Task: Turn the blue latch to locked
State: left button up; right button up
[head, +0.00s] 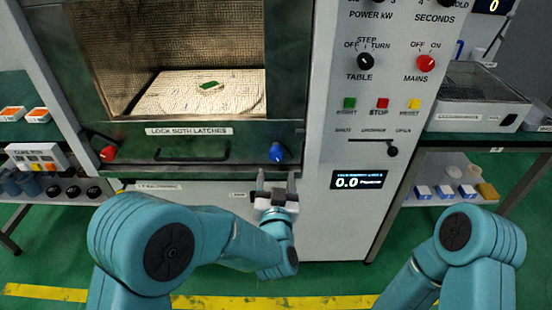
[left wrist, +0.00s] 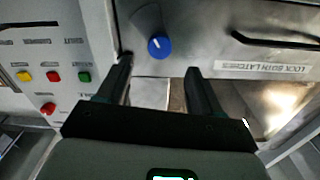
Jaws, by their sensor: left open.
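The blue latch (head: 277,152) sits at the lower right of the microwave door frame, right of the black door handle (head: 192,152). In the left wrist view the blue latch (left wrist: 159,46) is ahead of the fingers, roughly between their lines. My left gripper (head: 276,180) is open and empty, just below the blue latch and apart from it. Its two fingers also show in the left wrist view (left wrist: 160,78). The red latch (head: 108,153) is at the lower left of the door. My right arm shows at the lower right, but its gripper is out of view.
The control panel right of the door has a table knob (head: 365,61), a red mains knob (head: 426,62), coloured buttons (head: 379,103) and a black slider knob (head: 392,151). A display (head: 359,179) reads 0.0. A small green item (head: 208,86) lies inside the chamber.

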aim_at(276, 158)
pick_arm(q)
jog(key=w, duration=0.7)
jog(key=shift+w, duration=0.3)
jog(key=c, duration=1.1)
